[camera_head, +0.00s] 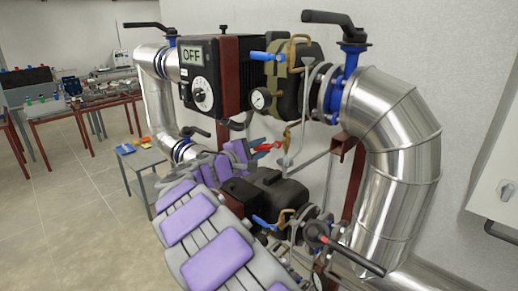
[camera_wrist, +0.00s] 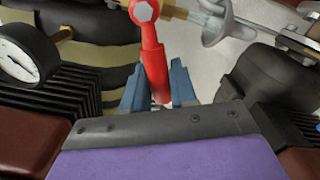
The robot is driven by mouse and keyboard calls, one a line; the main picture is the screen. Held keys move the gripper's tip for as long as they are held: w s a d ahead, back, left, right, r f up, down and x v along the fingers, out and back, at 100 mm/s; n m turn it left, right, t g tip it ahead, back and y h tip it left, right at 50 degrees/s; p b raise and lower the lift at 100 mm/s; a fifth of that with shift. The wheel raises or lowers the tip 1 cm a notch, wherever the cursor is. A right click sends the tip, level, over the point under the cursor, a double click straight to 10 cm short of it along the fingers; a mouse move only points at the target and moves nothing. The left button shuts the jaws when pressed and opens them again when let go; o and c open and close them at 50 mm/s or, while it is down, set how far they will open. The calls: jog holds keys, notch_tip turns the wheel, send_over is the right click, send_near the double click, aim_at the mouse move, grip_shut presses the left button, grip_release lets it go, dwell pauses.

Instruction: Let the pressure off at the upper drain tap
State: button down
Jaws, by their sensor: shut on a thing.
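A red lever handle (camera_wrist: 152,52) hangs down in the middle of the wrist view from a bolt on a small brass tap. My gripper (camera_wrist: 157,88) has its two blue-grey fingers on either side of this lever, shut on its lower part. In the head view the red lever (camera_head: 268,147) shows at the end of my purple-padded arm, below the pressure gauge (camera_head: 261,98). My gripper (camera_head: 254,150) is there beside the pipework. The gauge (camera_wrist: 22,50) also shows at the left of the wrist view; its reading is too small to tell.
A thick silver pipe (camera_head: 395,150) bounds the right.

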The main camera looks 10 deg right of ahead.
jog(key=shift+d+n+p, duration=0.1)
jog(key=shift+n+p, duration=0.2)
jog(key=shift+p, duration=0.4)
jog(key=n+p, duration=0.1)
jog(key=p, duration=0.2)
jog(key=shift+s+d+f+n, duration=0.2)
jog(key=shift+s+f+n, duration=0.1)
jog(key=shift+f+n, duration=0.1)
jog(key=n+p, duration=0.1)
jog(key=p, duration=0.1)
jog(key=f+n+p, duration=0.1)
jog(key=s+n+p, duration=0.1)
jog(key=p, duration=0.1)
jog(key=shift+d+f+n+p, duration=0.25)
jog(key=shift+d+n+p, duration=0.05)
jog(key=shift+p, duration=0.05)
jog(key=shift+f, duration=0.1)
jog(key=c, duration=1)
grip_release()
jog(key=shift+a+b, duration=0.1)
jog(key=shift+b, duration=0.4)
